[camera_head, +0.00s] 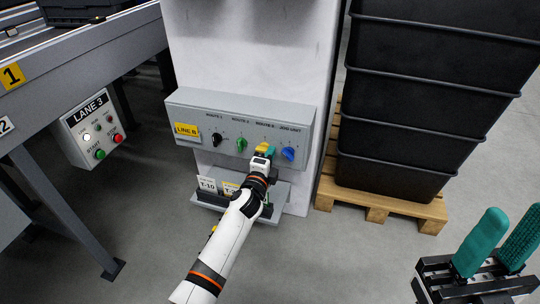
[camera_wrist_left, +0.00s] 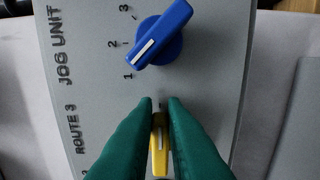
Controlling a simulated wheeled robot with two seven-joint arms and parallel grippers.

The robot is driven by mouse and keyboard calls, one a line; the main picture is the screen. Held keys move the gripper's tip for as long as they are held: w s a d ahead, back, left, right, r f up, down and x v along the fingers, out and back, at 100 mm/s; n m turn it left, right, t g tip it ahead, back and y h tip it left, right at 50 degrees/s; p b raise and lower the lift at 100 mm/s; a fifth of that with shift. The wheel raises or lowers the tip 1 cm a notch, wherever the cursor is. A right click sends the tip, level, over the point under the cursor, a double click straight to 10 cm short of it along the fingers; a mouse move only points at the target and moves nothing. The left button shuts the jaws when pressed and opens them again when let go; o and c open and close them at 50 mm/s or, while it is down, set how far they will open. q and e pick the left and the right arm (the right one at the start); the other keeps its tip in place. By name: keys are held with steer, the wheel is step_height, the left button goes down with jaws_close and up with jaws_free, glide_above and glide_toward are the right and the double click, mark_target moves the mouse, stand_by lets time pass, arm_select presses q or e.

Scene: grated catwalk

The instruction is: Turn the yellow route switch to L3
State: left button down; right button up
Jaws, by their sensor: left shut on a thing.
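The yellow route switch (camera_wrist_left: 158,152) sits under the ROUTE 3 label on the grey control panel (camera_head: 183,111). In the wrist view its pointer line lies along the picture's vertical, between my fingers. The marks around it are mostly hidden. My left gripper (camera_wrist_left: 159,120) is shut on this switch, one teal finger on each side. In the head view the left gripper (camera_head: 265,150) reaches the panel from below and partly covers the yellow switch (camera_head: 261,147). My right gripper (camera_head: 501,248) is at the lower right, its teal fingers apart and empty.
A shelf with tags (camera_head: 207,184) is below. Stacked black crates (camera_head: 420,100) on a pallet (camera_head: 376,205) stand right. A LANE 3 box (camera_head: 92,128) is left.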

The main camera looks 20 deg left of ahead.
arm_select(q)
steer(key=shift+a+f, duration=0.15)
steer(key=shift+a, duration=0.25)
steer(key=c, duration=1.5)
jaws_free()
steer(key=shift+a, duration=0.1)
steer(key=shift+s+d, duration=0.1)
steer(key=shift+d, duration=0.1)
steer(key=s+p, duration=0.1)
steer(key=s, duration=0.3)
steer(key=s+p, duration=0.1)
steer(key=s, duration=0.3)
steer(key=s+p, duration=0.2)
steer(key=s, duration=0.1)
steer(key=shift+s+a, duration=0.25)
steer(key=shift+s, duration=0.15)
steer(key=shift+o, duration=0.7)
